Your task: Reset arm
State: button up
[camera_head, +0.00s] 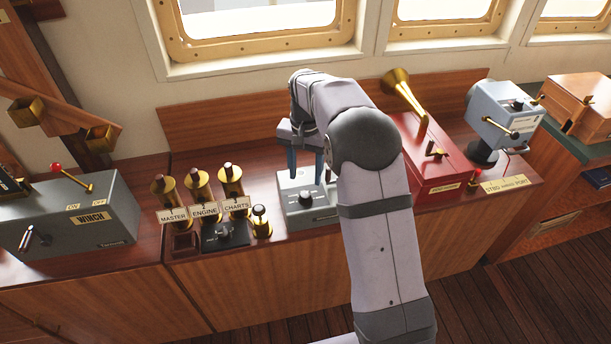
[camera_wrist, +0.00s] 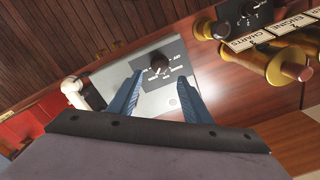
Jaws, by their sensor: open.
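My gripper (camera_head: 305,160) points down above a grey box with a black knob (camera_head: 306,198) on the wooden console. In the wrist view my gripper (camera_wrist: 160,82) shows two blue fingers spread apart with nothing between them. The black knob (camera_wrist: 160,63) of the grey box sits just beyond the fingertips, on a dark dial plate with white lettering. I cannot tell whether the fingers touch the box. My arm hides part of the console to the right of the box.
Brass tubes (camera_head: 198,185) labelled Master, Engine and Charts stand left of the box. A winch box (camera_head: 97,215) is further left. A red box (camera_head: 440,170) with a brass horn (camera_head: 400,88) and a blue-grey device (camera_head: 503,115) stand to the right. Windows (camera_head: 262,28) line the back wall.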

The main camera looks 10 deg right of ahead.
dwell(0.3)
jog(key=s+f+n, duration=0.2)
jog(key=s+n, duration=0.4)
jog(key=s, duration=2.2)
jog(key=shift+s+f, duration=0.25)
jog(key=shift+s, duration=0.05)
